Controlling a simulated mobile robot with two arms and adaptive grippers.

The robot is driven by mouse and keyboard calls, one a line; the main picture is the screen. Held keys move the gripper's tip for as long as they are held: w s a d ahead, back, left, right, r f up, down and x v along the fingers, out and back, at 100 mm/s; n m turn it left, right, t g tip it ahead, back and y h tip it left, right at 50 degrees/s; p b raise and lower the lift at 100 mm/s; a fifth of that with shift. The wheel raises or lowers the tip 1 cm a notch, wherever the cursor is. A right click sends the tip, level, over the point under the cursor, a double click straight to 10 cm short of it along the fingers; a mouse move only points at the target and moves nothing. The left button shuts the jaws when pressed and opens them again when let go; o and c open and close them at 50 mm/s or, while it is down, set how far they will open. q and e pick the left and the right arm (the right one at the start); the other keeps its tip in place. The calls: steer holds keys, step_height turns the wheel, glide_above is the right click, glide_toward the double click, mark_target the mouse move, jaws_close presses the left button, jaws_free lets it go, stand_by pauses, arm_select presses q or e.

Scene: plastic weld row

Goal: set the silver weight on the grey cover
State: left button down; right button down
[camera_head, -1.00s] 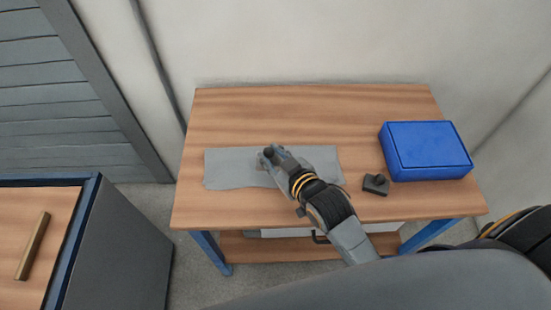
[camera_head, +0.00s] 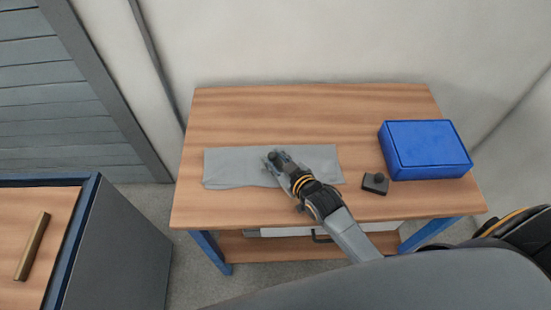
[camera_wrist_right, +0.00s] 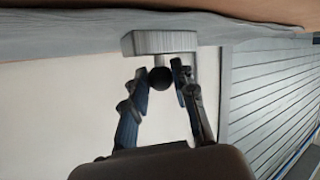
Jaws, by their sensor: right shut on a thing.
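The grey cover (camera_head: 228,168) lies as a flat strip on the wooden table, left of its middle, with an uneven front edge. My right gripper (camera_head: 276,157) is over the cover, its arm coming in from the lower right. In the right wrist view, which is upside down, the gripper (camera_wrist_right: 160,80) is shut on the dark round knob of the silver weight (camera_wrist_right: 158,42). The weight's flat base faces the grey cover (camera_wrist_right: 75,40) and appears to touch it or nearly so. In the head view the gripper hides most of the weight. My left gripper is not in view.
A dark weight with a knob (camera_head: 375,184) stands right of the cover. A blue box (camera_head: 428,150) is at the table's right side. The back of the table (camera_head: 300,108) is clear. Another bench with a brown bar (camera_head: 32,246) is at the left.

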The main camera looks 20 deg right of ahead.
steer(key=shift+s+a+f, duration=0.1)
steer(key=shift+s+f, duration=0.1)
steer(key=shift+f, duration=0.5)
steer(key=c, duration=1.1)
jaws_free()
steer(key=shift+s+f, duration=0.15)
steer(key=shift+f, duration=0.1)
steer(key=shift+r, duration=0.6)
steer(key=v, duration=1.1)
steer(key=shift+s+r+b, duration=0.2)
steer(key=shift+r+b, duration=0.1)
steer(key=shift+r, duration=0.2)
